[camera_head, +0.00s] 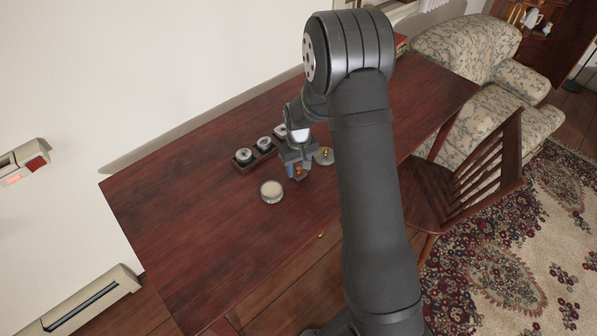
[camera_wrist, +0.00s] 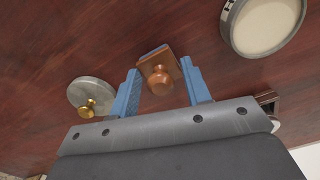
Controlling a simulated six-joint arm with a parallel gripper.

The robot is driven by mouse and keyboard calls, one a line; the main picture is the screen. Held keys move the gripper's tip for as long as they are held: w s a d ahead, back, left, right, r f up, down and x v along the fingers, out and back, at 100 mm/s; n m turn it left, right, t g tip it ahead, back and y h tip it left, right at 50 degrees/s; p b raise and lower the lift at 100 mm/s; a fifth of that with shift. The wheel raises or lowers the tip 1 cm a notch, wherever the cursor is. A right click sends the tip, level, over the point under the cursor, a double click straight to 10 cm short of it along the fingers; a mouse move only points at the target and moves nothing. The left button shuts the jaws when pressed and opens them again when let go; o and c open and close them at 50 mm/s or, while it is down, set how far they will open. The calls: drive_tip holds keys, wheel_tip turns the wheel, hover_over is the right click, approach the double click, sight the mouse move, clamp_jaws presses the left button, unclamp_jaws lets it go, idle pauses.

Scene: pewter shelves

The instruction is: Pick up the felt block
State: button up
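The felt block is a small brown wooden block (camera_wrist: 152,60) with a round copper-coloured knob on top and a thin blue edge along its far side. In the wrist view it is near the top centre, just beyond and between the two blue fingertips. My gripper (camera_wrist: 159,68) is open, with a finger on each side of the knob and gaps beside it. In the head view my gripper (camera_head: 297,163) points down over the table, and the block (camera_head: 300,175) shows just below it. Whether the fingers touch the block's sides is hard to tell.
A grey disc with a brass knob (camera_wrist: 91,97) lies left of the block in the wrist view. A round cream-topped container (camera_head: 271,191) stands to the left in the head view. A dark rack (camera_head: 242,168) holds several small round items. The dark red table's left part is clear.

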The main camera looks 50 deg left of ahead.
sight(299, 165)
drive_tip(key=shift+r, duration=0.15)
wheel_tip(299, 165, up, 4)
drive_tip(key=shift+r, duration=0.15)
drive_tip(key=w+d+r, duration=0.5)
drive_tip(key=d+r, duration=0.1)
drive_tip(key=d, duration=0.4)
drive_tip(key=shift+w+d+r, duration=0.15)
drive_tip(key=shift+w+r, duration=0.05)
drive_tip(key=shift+w, duration=0.05)
